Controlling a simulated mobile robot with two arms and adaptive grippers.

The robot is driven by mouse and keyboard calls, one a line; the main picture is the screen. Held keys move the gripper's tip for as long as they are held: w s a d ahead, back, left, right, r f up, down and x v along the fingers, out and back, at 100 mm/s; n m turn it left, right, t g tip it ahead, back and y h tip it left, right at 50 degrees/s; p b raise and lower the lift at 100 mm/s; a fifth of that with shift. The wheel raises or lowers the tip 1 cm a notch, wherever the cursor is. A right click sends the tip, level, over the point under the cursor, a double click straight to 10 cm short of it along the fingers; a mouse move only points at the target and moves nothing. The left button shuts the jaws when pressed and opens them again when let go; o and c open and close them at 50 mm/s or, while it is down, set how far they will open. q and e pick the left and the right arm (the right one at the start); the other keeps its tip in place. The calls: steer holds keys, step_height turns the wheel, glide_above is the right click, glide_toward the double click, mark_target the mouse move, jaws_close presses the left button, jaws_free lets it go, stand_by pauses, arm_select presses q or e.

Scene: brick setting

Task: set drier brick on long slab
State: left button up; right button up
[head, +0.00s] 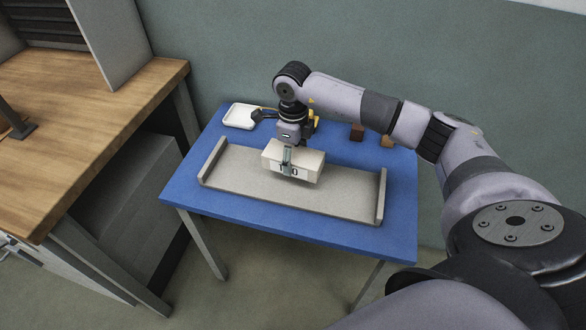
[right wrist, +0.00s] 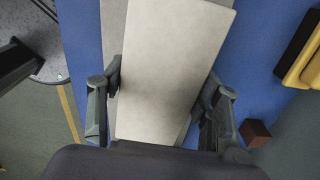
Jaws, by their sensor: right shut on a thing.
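A pale, block-shaped brick (head: 308,161) is in my right gripper (head: 288,157), over the middle of the long slab. The right wrist view shows the brick's broad light face (right wrist: 172,60) between the two dark fingers of the gripper (right wrist: 160,86), one on each side. The long slab (head: 232,180) is grey with a raised lip at each end and lies on the blue table. I cannot tell whether the brick's underside touches the slab or hangs slightly above it. Part of the slab is hidden behind the brick. My left gripper is in neither view.
The blue table (head: 400,206) also holds a white tray (head: 239,116) at the back left, small brown blocks (head: 357,132) at the back right, and a yellow thing (right wrist: 303,60) partly hidden behind my arm. A wooden workbench (head: 95,100) stands to the left.

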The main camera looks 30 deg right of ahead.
mark_target(293, 179)
steer(key=shift+f, duration=2.7)
steer(key=shift+f, duration=0.1)
steer(key=o, duration=1.5)
